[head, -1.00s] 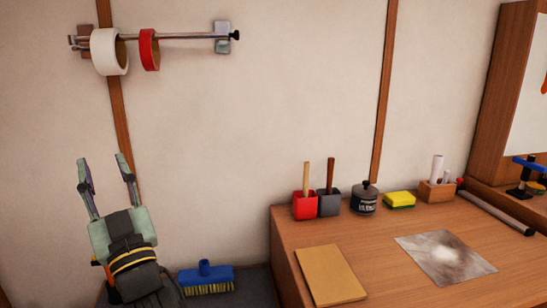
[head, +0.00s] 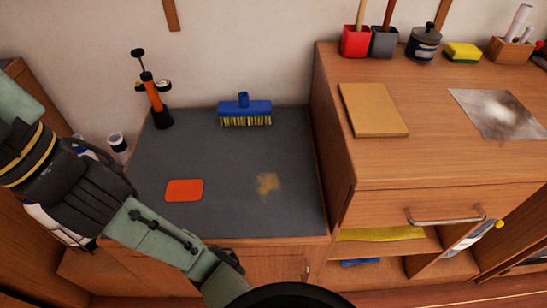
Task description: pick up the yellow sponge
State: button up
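The yellow sponge (head: 462,53) has a green layer along its lower edge. It lies flat on the raised wooden desk top near the back wall, between a dark lidded pot and a small wooden holder. My arm enters at the lower middle and reaches to the left edge of the head view. My gripper's fingers are outside the picture now, so their state is hidden. The arm is far to the left of the sponge.
The dark pot (head: 423,42) stands left of the sponge and the wooden holder (head: 510,49) right of it. Red (head: 355,42) and grey (head: 384,42) cups hold upright handles. A tan board (head: 373,110) lies nearer. The lower grey counter (head: 225,155) holds a blue brush (head: 245,107).

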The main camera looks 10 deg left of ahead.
aim_at(454, 52)
jog(key=l+z, duration=0.2)
jog(key=l, duration=0.3)
jog(key=l+z, duration=0.25)
jog(key=l, duration=0.25)
jog(key=i+l+z, duration=0.2)
jog(key=l, duration=0.3)
jog(key=i+l+z, duration=0.2)
jog(key=l, duration=0.3)
jog(key=i+j, duration=0.6)
jog(key=i, duration=0.2)
